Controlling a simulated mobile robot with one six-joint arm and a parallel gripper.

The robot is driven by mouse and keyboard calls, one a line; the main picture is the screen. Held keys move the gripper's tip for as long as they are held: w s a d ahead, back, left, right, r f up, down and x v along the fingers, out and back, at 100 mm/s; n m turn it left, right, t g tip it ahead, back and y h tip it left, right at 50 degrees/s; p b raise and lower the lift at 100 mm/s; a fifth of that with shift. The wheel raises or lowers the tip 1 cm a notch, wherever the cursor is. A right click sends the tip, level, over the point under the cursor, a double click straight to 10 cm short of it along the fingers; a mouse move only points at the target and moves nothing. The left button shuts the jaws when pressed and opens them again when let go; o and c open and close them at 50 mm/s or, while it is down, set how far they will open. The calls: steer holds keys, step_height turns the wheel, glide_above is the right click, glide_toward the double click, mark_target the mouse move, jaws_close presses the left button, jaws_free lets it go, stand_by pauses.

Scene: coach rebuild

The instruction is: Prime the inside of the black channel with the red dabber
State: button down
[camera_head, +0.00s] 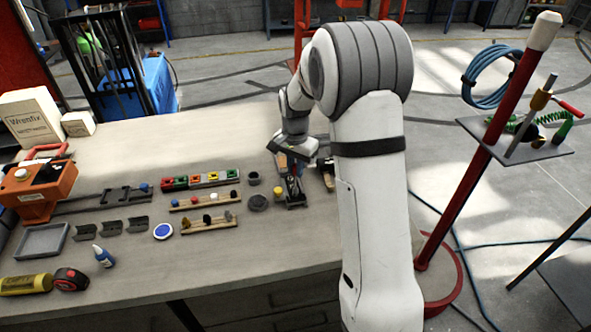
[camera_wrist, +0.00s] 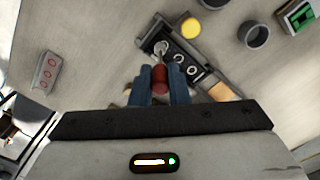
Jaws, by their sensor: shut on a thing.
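My gripper (camera_wrist: 160,84) has blue fingers shut on a red handle, which looks like the red dabber (camera_wrist: 161,78). In the head view my gripper (camera_head: 294,186) is low over the right part of the bench, at a dark holder (camera_head: 297,204). In the wrist view this dark holder (camera_wrist: 208,76) has a row of pale rings just beyond the fingers. I cannot tell whether the dabber still touches it. Three small dark channel-like pieces (camera_head: 111,228) lie at the left of the bench; which one is the black channel is unclear.
A rack of coloured pots (camera_head: 203,181) and two wooden racks (camera_head: 208,223) stand left of my gripper. A dark cup (camera_head: 253,178) and yellow pot (camera_head: 278,164) are close by. An orange machine (camera_head: 38,190) and grey tray (camera_head: 42,241) are far left.

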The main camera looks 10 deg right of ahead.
steer(key=shift+s+r, duration=0.1)
steer(key=shift+r, duration=0.35)
steer(key=shift+r+p, duration=1.85)
steer(key=shift+r, duration=0.95)
